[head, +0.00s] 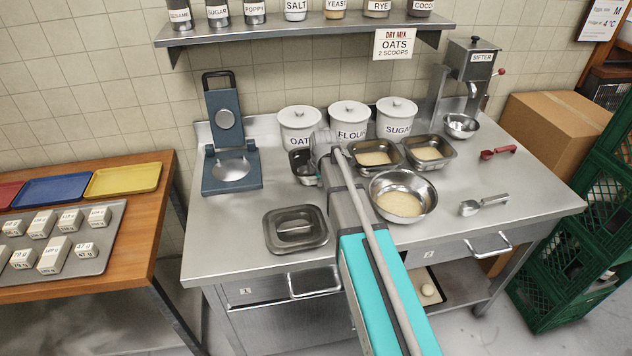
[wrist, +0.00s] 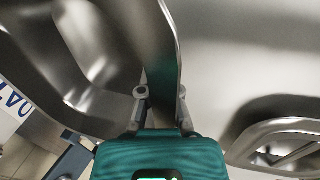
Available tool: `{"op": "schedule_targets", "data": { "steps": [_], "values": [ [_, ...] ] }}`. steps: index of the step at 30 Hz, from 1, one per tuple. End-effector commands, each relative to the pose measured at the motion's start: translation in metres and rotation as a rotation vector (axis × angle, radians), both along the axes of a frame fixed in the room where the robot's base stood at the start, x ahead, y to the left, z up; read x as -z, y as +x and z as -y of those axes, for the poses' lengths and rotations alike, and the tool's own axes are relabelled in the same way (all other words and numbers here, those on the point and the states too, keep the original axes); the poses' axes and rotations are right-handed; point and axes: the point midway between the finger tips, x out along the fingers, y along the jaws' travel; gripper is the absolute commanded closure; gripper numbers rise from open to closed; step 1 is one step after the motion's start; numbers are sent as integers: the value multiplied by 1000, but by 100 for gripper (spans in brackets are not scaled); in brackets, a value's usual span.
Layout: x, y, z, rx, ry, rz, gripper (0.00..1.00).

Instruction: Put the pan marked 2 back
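A small empty steel pan (head: 300,167) is at the back of the steel bench, in front of the oats tub, partly hidden by my wrist. No number on it is readable. In the wrist view the same pan (wrist: 85,50) fills the left side, looking tilted. My gripper (wrist: 161,93) has its fingers on either side of the pan's wall and looks closed on it. Whether the pan touches the bench cannot be told. Two more steel pans with pale contents, a left one (head: 375,166) and a right one (head: 429,165), stand to the right.
A lidded pan (head: 296,243) sits front left; a blue press (head: 231,172) is behind it. A mixing bowl (head: 403,212), a scoop (head: 484,204) and tubs (head: 348,120) crowd the right and back. Drawers marked 1 (head: 270,293) and 2 (head: 460,252) are below. The front left corner is clear.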

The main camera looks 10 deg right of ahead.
Motion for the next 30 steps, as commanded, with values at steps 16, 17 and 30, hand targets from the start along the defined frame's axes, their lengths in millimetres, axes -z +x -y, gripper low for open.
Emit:
{"op": "schedule_targets", "data": {
  "steps": [16, 17, 30],
  "values": [
    [3, 0, 1, 1, 0, 0, 57],
    [2, 0, 1, 1, 0, 0, 57],
    [-8, -2, 1, 1, 0, 0, 57]
  ]
}}
